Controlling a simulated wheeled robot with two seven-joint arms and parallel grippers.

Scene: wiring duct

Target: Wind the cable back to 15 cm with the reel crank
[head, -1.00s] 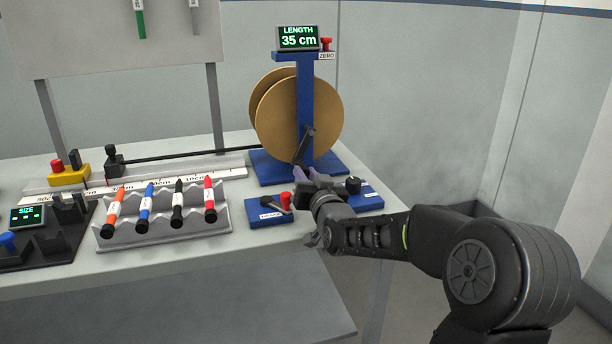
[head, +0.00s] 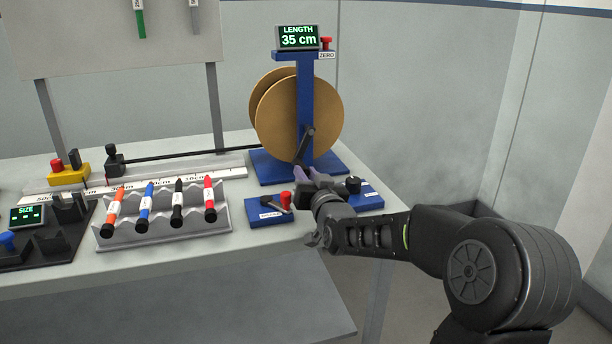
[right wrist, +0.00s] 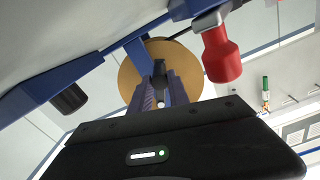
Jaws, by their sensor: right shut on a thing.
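The cable reel (head: 322,117) has tan discs on a blue stand (head: 306,90) at the back right of the table. Its display (head: 299,38) reads LENGTH 35 cm. The dark crank (head: 305,143) hangs downward in front of the reel. My right gripper (head: 303,173) is at the crank's lower end, shut on the crank handle; the handle shows between the fingers in the right wrist view (right wrist: 163,95). The black cable (head: 190,154) runs left from the reel to a black clamp (head: 113,160) by the ruler rail. My left gripper is not in view.
A grey rack (head: 165,232) with orange, blue, black and red markers stands at the front. A blue box with a red knob (head: 270,211) lies just left of my right gripper; it is close. Another blue box with a black knob (head: 367,197) lies right of it.

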